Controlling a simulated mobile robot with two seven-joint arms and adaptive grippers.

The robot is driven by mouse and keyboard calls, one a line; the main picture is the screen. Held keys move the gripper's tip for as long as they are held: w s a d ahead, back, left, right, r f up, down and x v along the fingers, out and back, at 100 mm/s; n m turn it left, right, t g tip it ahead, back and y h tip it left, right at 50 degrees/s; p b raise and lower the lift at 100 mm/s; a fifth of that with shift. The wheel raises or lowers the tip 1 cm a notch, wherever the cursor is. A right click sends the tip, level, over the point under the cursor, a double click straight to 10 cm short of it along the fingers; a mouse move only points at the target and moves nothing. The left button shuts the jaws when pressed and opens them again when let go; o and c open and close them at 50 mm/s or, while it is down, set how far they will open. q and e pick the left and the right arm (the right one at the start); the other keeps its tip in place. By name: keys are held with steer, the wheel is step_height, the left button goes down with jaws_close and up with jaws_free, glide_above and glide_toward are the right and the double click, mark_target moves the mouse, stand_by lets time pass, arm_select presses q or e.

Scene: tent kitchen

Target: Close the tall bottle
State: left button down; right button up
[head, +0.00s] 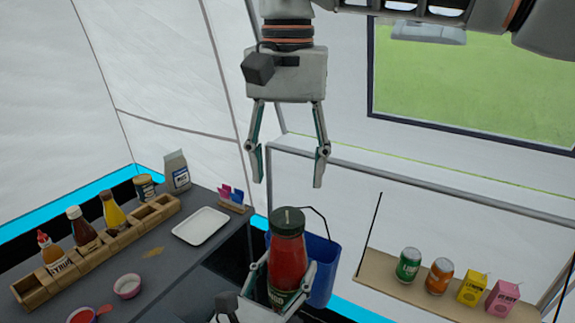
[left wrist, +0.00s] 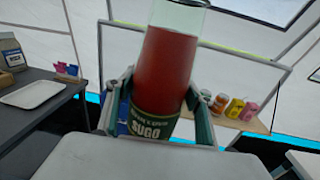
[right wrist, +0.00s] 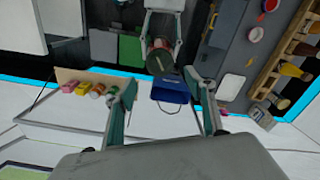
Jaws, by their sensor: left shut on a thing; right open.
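The tall bottle (head: 289,262) is clear with red sauce and a green SUGO label. It stands roughly upright, with a dark green lid (head: 287,221) on top; I cannot tell how tightly the lid sits. My left gripper (head: 284,276) is shut around the bottle's lower part, and the left wrist view shows its fingers on both sides of the bottle (left wrist: 167,70). My right gripper (head: 288,183) is open and empty, pointing down directly above the lid. The right wrist view shows the lid (right wrist: 160,61) from above, beyond the open fingers.
A blue bin (head: 322,268) stands behind the bottle. A dark counter at left holds a wooden rack (head: 92,250) with several sauce bottles, a white tray (head: 201,226) and a small bowl (head: 127,286). A shelf (head: 382,268) at right holds cans and cartons. The bottle hangs clear of the counter.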

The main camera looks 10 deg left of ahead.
mark_target(287, 217)
steer(key=shift+f, duration=0.1)
steer(key=shift+f, duration=3.95)
